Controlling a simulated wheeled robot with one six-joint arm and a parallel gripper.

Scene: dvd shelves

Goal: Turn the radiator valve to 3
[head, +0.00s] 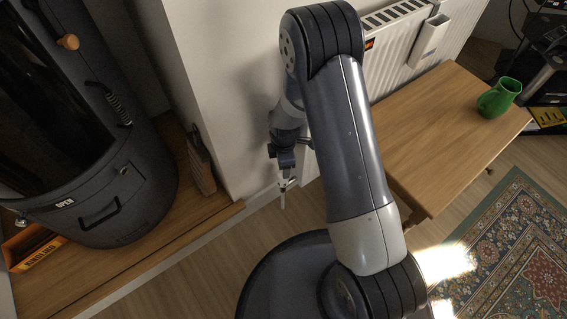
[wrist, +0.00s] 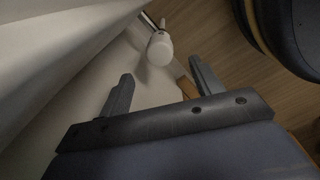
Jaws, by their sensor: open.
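The radiator valve shows in the wrist view as a white rounded knob (wrist: 160,50) with a narrower end pointing away. No numbers can be read on it. My gripper (wrist: 160,72) is open, with one finger on each side of the line to the knob; the knob is just beyond the fingertips, and I see no contact. In the head view my gripper (head: 284,168) points down by the wall, above a small white part (head: 286,184) that looks like the valve. The white radiator (head: 395,45) is partly hidden behind my arm.
A wooden table (head: 440,130) with a green jug (head: 498,97) stands right of my arm. A dark stove (head: 80,130) stands on a wooden platform (head: 215,208) at left. A pale wall (head: 225,80) runs close beside my gripper. Wooden floor is open below it.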

